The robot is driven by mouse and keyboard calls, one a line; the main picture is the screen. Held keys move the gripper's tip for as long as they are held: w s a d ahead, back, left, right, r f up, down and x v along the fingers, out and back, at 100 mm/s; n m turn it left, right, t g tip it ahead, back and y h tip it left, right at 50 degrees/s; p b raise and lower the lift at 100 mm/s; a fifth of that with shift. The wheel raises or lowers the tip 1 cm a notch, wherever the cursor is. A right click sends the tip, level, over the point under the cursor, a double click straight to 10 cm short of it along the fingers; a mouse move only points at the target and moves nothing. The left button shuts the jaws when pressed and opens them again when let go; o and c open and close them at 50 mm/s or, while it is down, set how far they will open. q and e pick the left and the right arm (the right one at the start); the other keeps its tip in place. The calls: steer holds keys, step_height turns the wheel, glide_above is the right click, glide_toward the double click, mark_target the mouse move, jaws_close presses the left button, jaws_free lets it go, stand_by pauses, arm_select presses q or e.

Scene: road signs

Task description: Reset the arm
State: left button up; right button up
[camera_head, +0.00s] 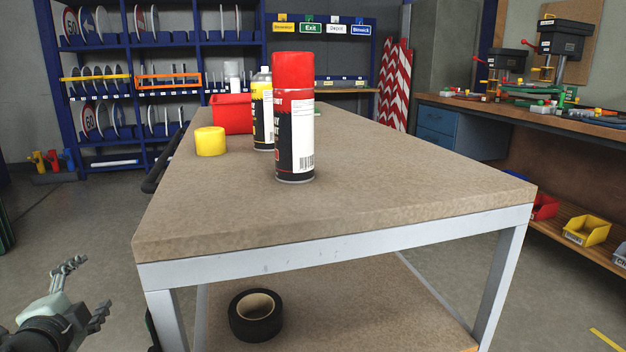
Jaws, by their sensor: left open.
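My left gripper (84,291) is at the lower left of the head view, in front of and below the near left corner of the table (220,215). Its fingers are spread apart with nothing between them. It is clear of the table. My right gripper does not show in this view.
On the table stand a red-capped spray can (294,125), a yellow-labelled spray can (263,110), a yellow roll (210,141) and a red box (231,114). A black tape roll (240,317) lies on the lower shelf. A workbench (520,114) is at the right. The near tabletop is bare.

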arm_select(q)
steer(key=s+a+f+n+g+y, duration=0.2)
steer(key=s+f+g, duration=0.3)
steer(key=s+f, duration=0.4)
steer(key=s+a+f+n+g+y, duration=0.1)
steer(key=s+a+f+n+g, duration=0.2)
steer(key=s+f, duration=0.65)
steer(key=s+d+f+n+g+h, duration=0.2)
steer(key=s+d+f+n+h, duration=0.15)
steer(key=d, duration=0.65)
steer(key=s+d+f+n+g+h, duration=0.15)
steer(key=s+d+f, duration=0.3)
steer(key=d, duration=0.45)
steer(key=d+p+x, duration=0.1)
steer(key=p+x, duration=0.1)
steer(key=x, duration=0.4)
steer(key=shift+s+d+h, duration=0.15)
steer(key=shift+s+h, duration=0.1)
steer(key=shift+h, duration=0.05)
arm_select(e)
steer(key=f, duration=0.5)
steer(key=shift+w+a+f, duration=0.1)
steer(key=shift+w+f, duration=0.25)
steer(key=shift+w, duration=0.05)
